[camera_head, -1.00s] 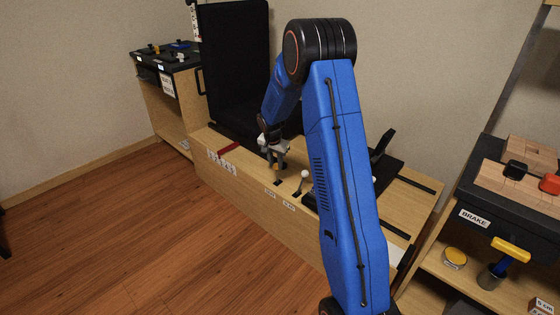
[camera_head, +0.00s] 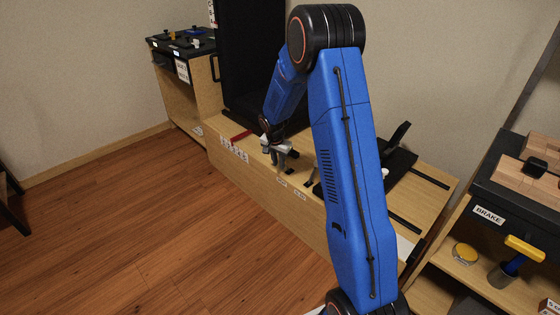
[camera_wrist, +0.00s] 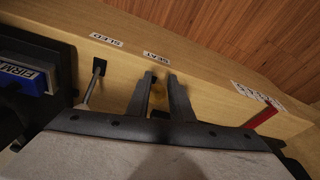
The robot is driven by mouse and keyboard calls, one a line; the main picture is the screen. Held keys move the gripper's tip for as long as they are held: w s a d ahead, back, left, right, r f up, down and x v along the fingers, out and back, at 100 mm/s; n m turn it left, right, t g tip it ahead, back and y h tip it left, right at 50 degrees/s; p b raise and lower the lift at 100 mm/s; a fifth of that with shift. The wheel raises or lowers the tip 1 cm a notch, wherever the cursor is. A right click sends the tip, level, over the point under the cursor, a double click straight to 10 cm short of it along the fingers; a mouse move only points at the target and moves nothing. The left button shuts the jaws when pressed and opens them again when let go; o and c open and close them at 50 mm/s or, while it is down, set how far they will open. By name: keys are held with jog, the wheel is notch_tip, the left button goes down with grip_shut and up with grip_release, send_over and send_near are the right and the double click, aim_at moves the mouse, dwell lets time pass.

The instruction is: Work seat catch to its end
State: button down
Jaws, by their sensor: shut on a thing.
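A second lever (camera_wrist: 92,82) stands in a dark slot beside my gripper. A blue block marked FIRM (camera_wrist: 22,78) is at the left. A red strip (camera_wrist: 262,117) lies near a row of small labels. The BRAKE console (camera_head: 489,215) stands at the right; the floor in front is clear.

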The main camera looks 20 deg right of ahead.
jog(key=shift+w+r, duration=0.25)
jog(key=shift+w, duration=0.15)
jog(key=c, duration=1.6)
grip_release()
jog(key=shift+o, duration=0.8)
jog(key=shift+s+d, duration=0.1)
jog(key=v, duration=1.7)
jog(key=shift+s+r, duration=0.1)
jog(key=shift+s, duration=0.05)
